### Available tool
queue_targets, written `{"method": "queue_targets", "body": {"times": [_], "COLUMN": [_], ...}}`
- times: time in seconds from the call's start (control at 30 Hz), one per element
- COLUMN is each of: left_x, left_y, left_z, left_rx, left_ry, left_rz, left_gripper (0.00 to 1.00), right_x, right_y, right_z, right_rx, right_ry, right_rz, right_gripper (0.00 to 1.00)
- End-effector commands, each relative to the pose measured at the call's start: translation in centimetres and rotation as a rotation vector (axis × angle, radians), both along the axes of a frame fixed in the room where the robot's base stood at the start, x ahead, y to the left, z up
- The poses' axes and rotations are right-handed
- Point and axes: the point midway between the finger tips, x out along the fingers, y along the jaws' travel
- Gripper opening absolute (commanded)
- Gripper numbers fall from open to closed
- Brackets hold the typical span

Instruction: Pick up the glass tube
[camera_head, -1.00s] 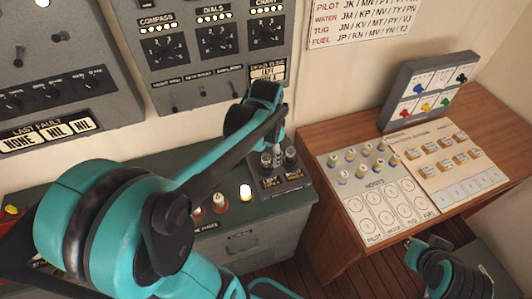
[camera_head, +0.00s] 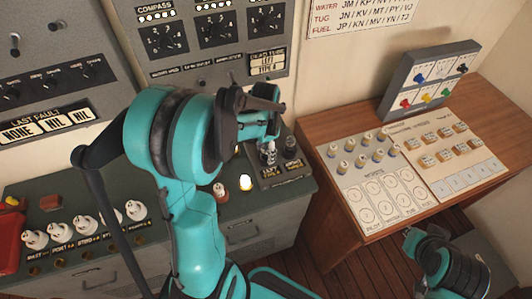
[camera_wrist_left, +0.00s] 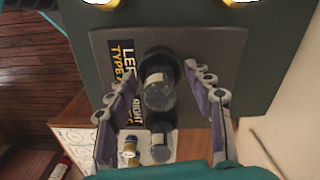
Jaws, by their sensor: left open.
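Two short dark glass tubes stand upright in a dark socket plate on the green cabinet. In the head view, the left tube (camera_head: 268,154) is just under my left gripper (camera_head: 270,134), and the right tube (camera_head: 290,148) is beside it. In the left wrist view, my left gripper (camera_wrist_left: 165,112) is open, its two fingers spread either side of the tubes. The nearer-centre tube (camera_wrist_left: 158,88) has a pale band; the other tube (camera_wrist_left: 160,142) is lower in the picture. Finger contact cannot be told. Only part of my right arm shows at the lower right.
The socket plate (camera_wrist_left: 222,50) carries "LEFT" and "RIGHT" type labels. A wall panel (camera_head: 215,65) rises close behind. A wooden desk (camera_head: 335,215) with game-like boards stands to the right.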

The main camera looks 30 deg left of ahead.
Motion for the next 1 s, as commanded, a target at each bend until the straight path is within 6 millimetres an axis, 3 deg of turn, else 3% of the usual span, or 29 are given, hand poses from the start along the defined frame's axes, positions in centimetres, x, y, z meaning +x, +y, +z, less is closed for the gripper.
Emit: {"method": "queue_targets", "body": {"times": [0.13, 0.3, 0.33, 0.77, 1.0], "left_x": [0.0, 0.0, 0.0, 0.0, 0.0], "left_y": [0.0, 0.0, 0.0, 0.0, 0.0], "left_z": [0.1, 0.1, 0.1, 0.8, 4.5], "left_rx": [0.000, 0.000, 0.000, 0.000, 0.000], "left_ry": [0.000, 0.000, 0.000, 0.000, 0.000], "left_rz": [0.000, 0.000, 0.000, 0.000, 0.000], "left_gripper": [0.49, 0.05, 0.01, 0.00, 0.00], "right_x": [0.0, 0.0, 0.0, 0.0, 0.0], "right_y": [0.0, 0.0, 0.0, 0.0, 0.0], "right_z": [0.1, 0.1, 0.1, 0.3, 1.4], "right_rx": [0.000, 0.000, 0.000, 0.000, 0.000], "right_ry": [0.000, 0.000, 0.000, 0.000, 0.000], "right_rz": [0.000, 0.000, 0.000, 0.000, 0.000], "right_gripper": [0.00, 0.00, 0.00, 0.00, 0.00]}}
